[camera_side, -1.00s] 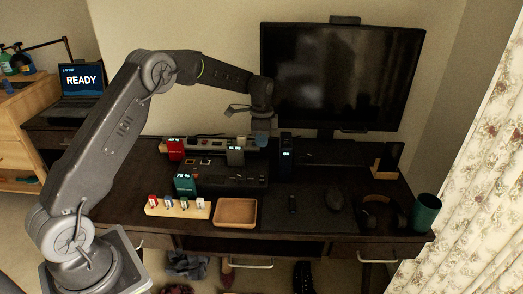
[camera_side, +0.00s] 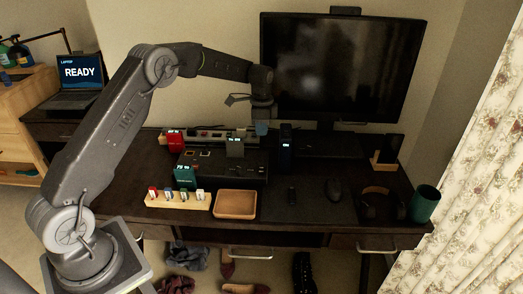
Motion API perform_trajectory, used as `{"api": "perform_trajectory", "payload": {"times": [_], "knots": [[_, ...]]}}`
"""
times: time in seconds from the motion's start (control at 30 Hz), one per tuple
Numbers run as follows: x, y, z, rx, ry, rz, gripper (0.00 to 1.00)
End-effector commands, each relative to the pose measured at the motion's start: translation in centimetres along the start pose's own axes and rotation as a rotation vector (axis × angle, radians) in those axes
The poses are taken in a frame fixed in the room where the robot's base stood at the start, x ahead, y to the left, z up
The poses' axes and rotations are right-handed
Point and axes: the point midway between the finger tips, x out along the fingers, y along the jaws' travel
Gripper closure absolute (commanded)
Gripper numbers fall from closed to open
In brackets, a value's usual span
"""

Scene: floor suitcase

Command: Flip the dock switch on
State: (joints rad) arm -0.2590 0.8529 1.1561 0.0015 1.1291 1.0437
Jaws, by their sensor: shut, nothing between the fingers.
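My gripper (camera_side: 262,128) hangs from the arm above the back of the desk, in front of the monitor's lower left corner. It is shut and empty. Below and around it is a long dark dock (camera_side: 215,166) with several ports or controls on top. A power strip (camera_side: 205,133) lies behind the dock. The dock switch itself is too small to make out.
A tall black device (camera_side: 285,150) stands just right of the gripper, near the monitor (camera_side: 340,70). A wooden rack (camera_side: 178,201) of small coloured sticks and a wooden tray (camera_side: 235,204) sit at the front.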

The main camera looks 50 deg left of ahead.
Motion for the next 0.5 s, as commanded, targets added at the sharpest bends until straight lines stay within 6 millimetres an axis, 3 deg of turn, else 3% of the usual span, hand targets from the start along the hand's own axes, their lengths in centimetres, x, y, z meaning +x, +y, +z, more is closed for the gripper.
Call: {"api": "perform_trajectory", "payload": {"times": [0.17,0.5], "knots": [[2.6,0.1,0.1,0.000,-0.003,0.005,1.00],[9.5,0.1,0.1,0.000,-0.003,0.005,1.00]]}}
